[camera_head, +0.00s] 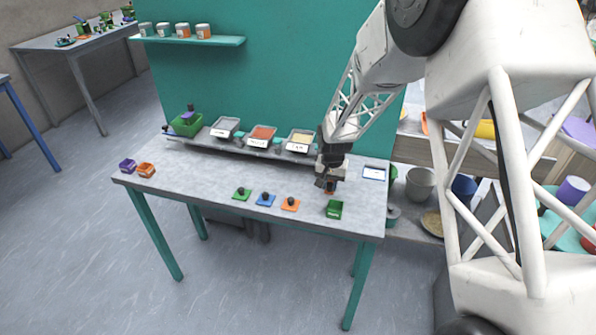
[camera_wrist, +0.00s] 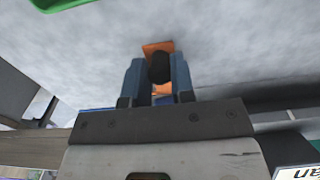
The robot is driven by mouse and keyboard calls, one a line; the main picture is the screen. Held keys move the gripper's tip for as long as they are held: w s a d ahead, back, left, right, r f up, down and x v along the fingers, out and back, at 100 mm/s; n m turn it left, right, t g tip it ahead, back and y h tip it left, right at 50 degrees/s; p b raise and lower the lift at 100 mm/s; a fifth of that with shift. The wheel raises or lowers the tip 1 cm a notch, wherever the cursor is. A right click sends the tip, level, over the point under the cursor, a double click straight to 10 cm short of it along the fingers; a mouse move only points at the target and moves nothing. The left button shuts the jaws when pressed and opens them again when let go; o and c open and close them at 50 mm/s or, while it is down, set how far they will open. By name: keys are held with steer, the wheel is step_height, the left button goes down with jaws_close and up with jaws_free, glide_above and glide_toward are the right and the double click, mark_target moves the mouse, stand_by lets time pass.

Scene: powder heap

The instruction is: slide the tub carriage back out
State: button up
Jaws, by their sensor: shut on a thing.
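My gripper (camera_head: 328,184) is low over the right part of the grey table, in front of the rail's right end. In the wrist view its two blue fingers (camera_wrist: 157,76) are shut on the black knob (camera_wrist: 160,67) of an orange piece (camera_wrist: 157,47). In the head view the gripper mostly hides this orange piece. Another green tub (camera_head: 186,124) with a purple item sits at the rail's left end. I cannot tell which part is the tub carriage.
A grey rail (camera_head: 225,143) along the table's back bears trays of grey, red and yellow powder. Green, blue and orange (camera_head: 290,204) plates with black knobs lie along the front. The table's middle is clear.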

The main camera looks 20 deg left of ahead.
steer(key=shift+d, duration=1.9)
steer(key=o, duration=0.8)
steer(key=shift+c, duration=0.2)
step_height(320, 180, up, 8)
steer(key=shift+f, duration=0.2)
